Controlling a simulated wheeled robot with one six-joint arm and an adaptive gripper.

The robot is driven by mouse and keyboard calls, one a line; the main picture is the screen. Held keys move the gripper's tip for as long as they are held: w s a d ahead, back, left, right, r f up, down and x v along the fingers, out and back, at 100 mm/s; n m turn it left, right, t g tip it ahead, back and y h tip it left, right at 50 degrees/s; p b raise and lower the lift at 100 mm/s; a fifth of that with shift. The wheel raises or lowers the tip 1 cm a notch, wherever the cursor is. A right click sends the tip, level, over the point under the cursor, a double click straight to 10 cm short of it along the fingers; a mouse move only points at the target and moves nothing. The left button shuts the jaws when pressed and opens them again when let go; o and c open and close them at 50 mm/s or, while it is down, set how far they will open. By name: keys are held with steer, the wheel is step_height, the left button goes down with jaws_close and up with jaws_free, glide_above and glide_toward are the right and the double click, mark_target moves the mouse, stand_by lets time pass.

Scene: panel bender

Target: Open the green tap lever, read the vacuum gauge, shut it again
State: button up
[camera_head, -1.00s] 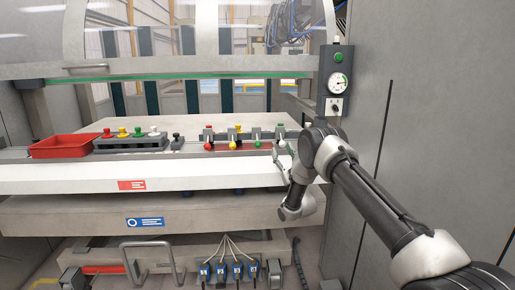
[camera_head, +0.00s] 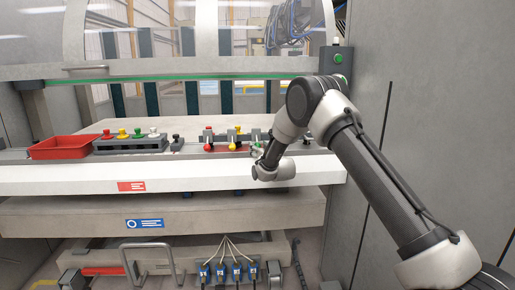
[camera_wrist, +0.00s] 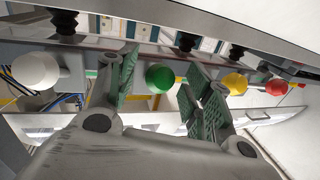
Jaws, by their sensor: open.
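In the wrist view the round green knob (camera_wrist: 160,77) of the tap lever shows between my gripper's two padded fingers (camera_wrist: 164,84). The fingers stand apart, one to each side of it, and no clear contact shows. In the head view my gripper (camera_head: 258,150) is at the right end of the tap row, and it and my arm largely hide the green lever. The vacuum gauge is hidden behind my arm; only the top of its grey box (camera_head: 337,59) shows.
The yellow knob (camera_wrist: 235,84) and red knob (camera_wrist: 277,88) lie right of my gripper in the wrist view, the white knob (camera_wrist: 37,70) left. A red tray (camera_head: 68,147) and a block of coloured knobs (camera_head: 130,145) stand farther left on the bench.

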steer(key=shift+x, duration=0.95)
steer(key=shift+s, duration=0.15)
steer(key=c, duration=0.9)
jaws_close()
